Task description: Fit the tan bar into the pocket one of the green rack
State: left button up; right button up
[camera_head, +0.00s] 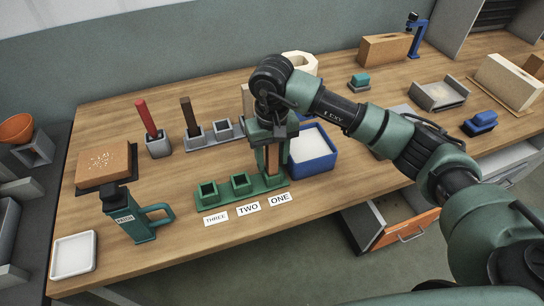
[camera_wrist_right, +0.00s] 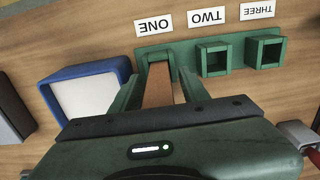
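The green rack (camera_head: 222,198) stands on the bench with pockets beside labels reading THREE, TWO and ONE. Pockets three (camera_head: 208,192) and two (camera_head: 241,184) are empty. My right gripper (camera_head: 272,162) points down at the pocket one end, shut on the upright tan bar (camera_head: 272,155). In the right wrist view the bar (camera_wrist_right: 158,88) lies between both green fingers, in line with pocket one of the rack (camera_wrist_right: 183,47). The fingers and bar hide most of that pocket, so I cannot tell whether the bar's lower end is inside it. My left gripper is not in view.
A blue-rimmed tray (camera_head: 313,160) stands close right of the rack. A grey holder (camera_head: 208,138) with a dark bar stands behind it; another holds a red bar (camera_head: 146,117). An orange-fronted drawer (camera_head: 405,230) is open below the bench.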

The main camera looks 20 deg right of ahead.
jog(key=shift+r, duration=0.2)
jog(key=shift+w+r, duration=0.1)
jog(key=shift+r, duration=0.15)
notch_tip(320, 180, up, 11)
jog(key=b, duration=0.2)
jog(key=shift+r+b, duration=0.2)
jog(key=shift+b, duration=0.15)
